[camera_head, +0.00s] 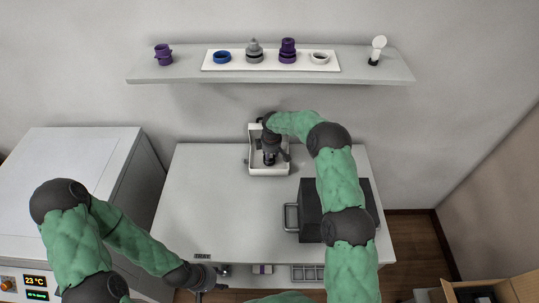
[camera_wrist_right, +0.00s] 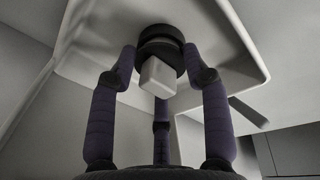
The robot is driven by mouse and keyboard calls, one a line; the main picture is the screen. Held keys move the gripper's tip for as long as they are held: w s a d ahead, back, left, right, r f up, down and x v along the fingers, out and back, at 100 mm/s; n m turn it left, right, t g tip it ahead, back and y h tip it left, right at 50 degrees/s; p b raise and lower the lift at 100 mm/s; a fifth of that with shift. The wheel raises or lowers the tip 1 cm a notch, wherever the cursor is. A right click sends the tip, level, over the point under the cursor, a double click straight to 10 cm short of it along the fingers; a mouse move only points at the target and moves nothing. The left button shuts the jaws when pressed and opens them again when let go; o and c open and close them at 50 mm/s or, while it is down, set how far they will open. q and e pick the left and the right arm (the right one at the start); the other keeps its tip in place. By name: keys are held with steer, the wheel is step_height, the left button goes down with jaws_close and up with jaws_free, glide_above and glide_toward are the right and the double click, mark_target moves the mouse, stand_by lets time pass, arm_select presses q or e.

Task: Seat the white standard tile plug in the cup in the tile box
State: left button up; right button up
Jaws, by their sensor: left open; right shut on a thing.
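The white tile box (camera_head: 270,172) stands at the back middle of the table. My right gripper (camera_head: 270,157) reaches down into it. In the right wrist view, the fingers of my right gripper (camera_wrist_right: 160,62) close around a white block-shaped plug (camera_wrist_right: 158,78) with a round black piece (camera_wrist_right: 160,40) directly beyond it, against the box floor (camera_wrist_right: 215,35). I cannot tell whether the black piece is the cup or part of the plug, or how deep the plug sits. My left gripper (camera_head: 204,288) is open and empty near the table's front edge, partly cut off from clear sight.
A dark grey case (camera_head: 310,205) with a handle stands right of the box, beside my right arm. A wall shelf (camera_head: 180,72) holds a white tray (camera_head: 210,66) with several round parts, a purple part (camera_head: 163,54) and a white-topped piece (camera_head: 378,46). The table's left half is clear.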

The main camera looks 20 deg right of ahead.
stand_by(0.3)
steer(key=o, duration=1.2)
steer(key=shift+o, duration=0.2)
steer(key=shift+f, duration=0.1)
steer(key=shift+s+r+p, duration=0.15)
steer(key=shift+r+p, duration=0.15)
steer(key=shift+r, duration=0.45)
steer(key=shift+s+r+p, duration=0.1)
steer(key=shift+r+p, duration=0.2)
steer(key=shift+r, duration=0.45)
step_height(320, 180, up, 7)
steer(key=s, duration=0.1)
steer(key=shift+s+r, duration=0.15)
steer(key=shift+r, duration=0.05)
